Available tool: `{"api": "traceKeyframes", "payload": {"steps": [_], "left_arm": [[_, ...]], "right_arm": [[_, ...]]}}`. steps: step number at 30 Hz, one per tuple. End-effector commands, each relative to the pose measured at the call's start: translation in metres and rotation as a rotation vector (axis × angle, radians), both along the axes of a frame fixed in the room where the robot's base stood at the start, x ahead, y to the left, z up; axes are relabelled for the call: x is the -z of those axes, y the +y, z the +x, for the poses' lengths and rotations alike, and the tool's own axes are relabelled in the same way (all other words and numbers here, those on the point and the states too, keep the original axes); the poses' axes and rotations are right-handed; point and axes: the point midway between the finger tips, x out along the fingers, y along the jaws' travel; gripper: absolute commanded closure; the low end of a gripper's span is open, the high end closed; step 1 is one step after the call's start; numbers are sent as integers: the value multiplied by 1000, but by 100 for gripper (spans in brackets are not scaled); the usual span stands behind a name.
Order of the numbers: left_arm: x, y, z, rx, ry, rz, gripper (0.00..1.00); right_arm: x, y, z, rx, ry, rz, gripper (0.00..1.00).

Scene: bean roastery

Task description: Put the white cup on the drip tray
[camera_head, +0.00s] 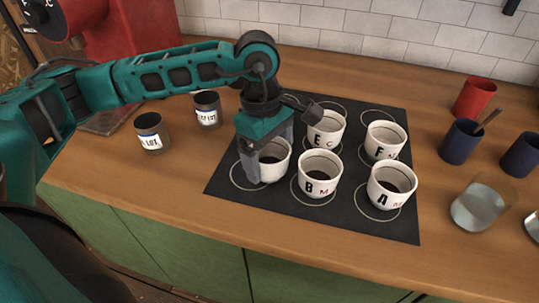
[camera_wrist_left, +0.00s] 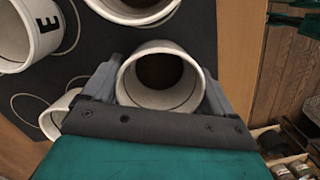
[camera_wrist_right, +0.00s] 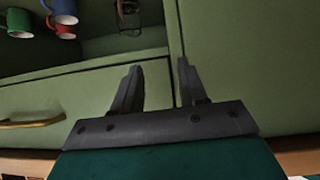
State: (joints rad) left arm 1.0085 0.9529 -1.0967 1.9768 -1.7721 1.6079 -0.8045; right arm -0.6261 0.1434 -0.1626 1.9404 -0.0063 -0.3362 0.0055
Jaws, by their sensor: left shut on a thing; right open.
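A white cup (camera_head: 276,171) with dark contents stands at the front left of a black mat marked with rings. My left gripper (camera_head: 265,164) is shut on this white cup, with its fingers on opposite sides of the wall. In the left wrist view the cup (camera_wrist_left: 160,100) sits between both fingers (camera_wrist_left: 161,88). It looks upright, at or very near the mat. Its lettering is hidden. A dark flat tray (camera_head: 108,121) at the foot of a red machine may be the drip tray; my left arm partly covers it. My right gripper (camera_wrist_right: 160,82) is open and empty before green cabinet fronts.
Several similar white cups with letters, such as cup B (camera_head: 319,176) and cup A (camera_head: 391,187), stand close by on the black mat (camera_head: 400,229). Two labelled dark tins (camera_head: 151,133) (camera_head: 207,110) stand to the left. A glass (camera_head: 481,207) and dark cups (camera_head: 459,144) stand right.

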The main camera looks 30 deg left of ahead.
Motion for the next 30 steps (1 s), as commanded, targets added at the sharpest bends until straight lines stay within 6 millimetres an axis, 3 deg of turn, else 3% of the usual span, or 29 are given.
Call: {"api": "traceKeyframes", "payload": {"steps": [12,13,17,25,30], "left_arm": [[9,0,1,1,-3,-2,52],[8,0,0,1,-2,-1,12],[7,0,0,1,-2,-1,0],[5,0,0,1,-2,0,0],[-13,2,2,0,-6,0,0]], "right_arm": [[6,0,0,1,0,1,57],[5,0,0,1,0,1,57],[4,0,0,1,0,1,57],[1,0,0,1,0,1,57],[-2,0,1,1,-2,1,57]]}}
